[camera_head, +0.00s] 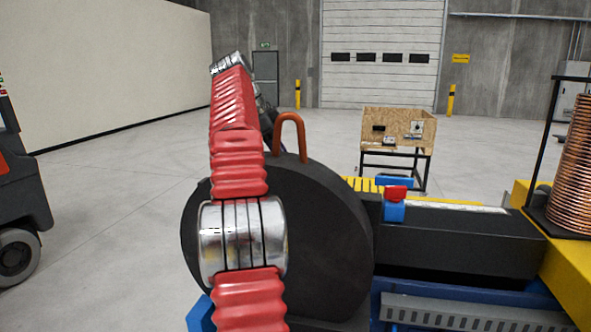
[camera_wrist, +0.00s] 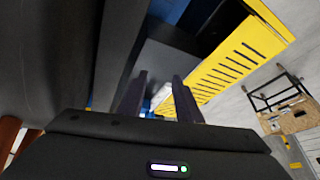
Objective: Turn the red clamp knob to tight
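The red clamp knob (camera_head: 396,192) looks like a small red block on top of a blue clamp body (camera_head: 394,211), beside the long black bed of the machine in the head view. Its exact turn angle is too small to read. I do not make out the knob in the wrist view. My gripper (camera_wrist: 159,76) shows in the wrist view with its two dark fingers apart and nothing visible held between them. In the head view my red-sleeved arm reaches up and away on the left, and the fingers are hidden.
A large black disc (camera_head: 330,225) stands left of the clamp, with a bent copper tube (camera_head: 291,122) rising behind it. A copper coil (camera_head: 573,170) stands at right on a yellow base. A yellow slotted plate (camera_wrist: 235,60) and a wooden bench (camera_head: 398,125) lie beyond.

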